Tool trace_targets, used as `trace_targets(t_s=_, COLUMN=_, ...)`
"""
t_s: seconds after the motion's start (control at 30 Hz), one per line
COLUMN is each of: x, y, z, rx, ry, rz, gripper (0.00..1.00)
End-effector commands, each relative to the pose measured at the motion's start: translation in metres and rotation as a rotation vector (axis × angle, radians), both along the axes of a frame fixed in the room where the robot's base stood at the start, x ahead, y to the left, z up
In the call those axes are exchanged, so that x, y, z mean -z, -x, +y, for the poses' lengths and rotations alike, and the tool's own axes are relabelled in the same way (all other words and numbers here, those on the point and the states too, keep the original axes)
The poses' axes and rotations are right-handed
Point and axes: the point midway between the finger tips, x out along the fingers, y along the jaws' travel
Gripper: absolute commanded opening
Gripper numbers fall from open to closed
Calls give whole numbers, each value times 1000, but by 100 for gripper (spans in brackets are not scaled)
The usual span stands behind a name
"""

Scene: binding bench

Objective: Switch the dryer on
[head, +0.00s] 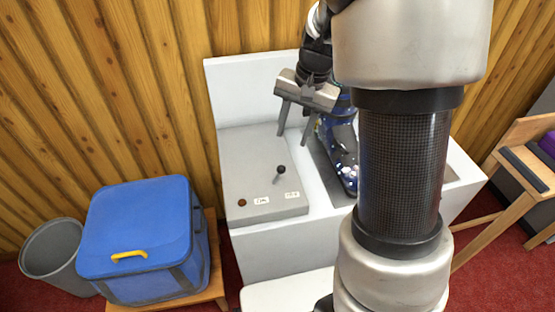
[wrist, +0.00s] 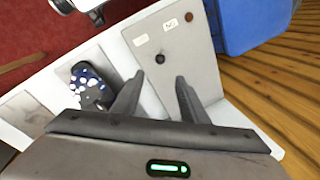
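The dryer is a white box (head: 280,250) with a grey control panel (head: 245,165) on its left. A short lever with a round black knob (head: 281,169) stands on the panel; the knob also shows in the wrist view (wrist: 160,59). Two white labels (head: 292,195) lie in front of it, their print too small to read surely. A round lamp (head: 242,203) is dark reddish-brown, seemingly unlit. My gripper (head: 293,138) is open and empty above the panel's back right. In the wrist view, the knob lies just beyond the open fingertips (wrist: 157,80), apparently untouched.
A blue spotted shoe-like item (head: 340,150) sits in the dryer's recess, partly hidden by my arm. A blue lidded box (head: 140,225) and grey bin (head: 52,248) stand left. A wooden chair (head: 510,185) stands right. Wooden wall behind.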

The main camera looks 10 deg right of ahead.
Motion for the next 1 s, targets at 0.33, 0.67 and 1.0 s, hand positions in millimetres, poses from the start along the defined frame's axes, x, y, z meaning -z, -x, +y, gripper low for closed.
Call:
trace_targets(t_s=0.33, x=78, y=-6, z=13, rx=-3, ry=0, rz=5, gripper=40)
trace_targets(t_s=0.67, x=138, y=-13, z=22, rx=-2, ry=0, rz=3, gripper=40)
trace_targets(t_s=1.0, x=153, y=-16, z=25, rx=-2, ry=0, rz=0, gripper=40)
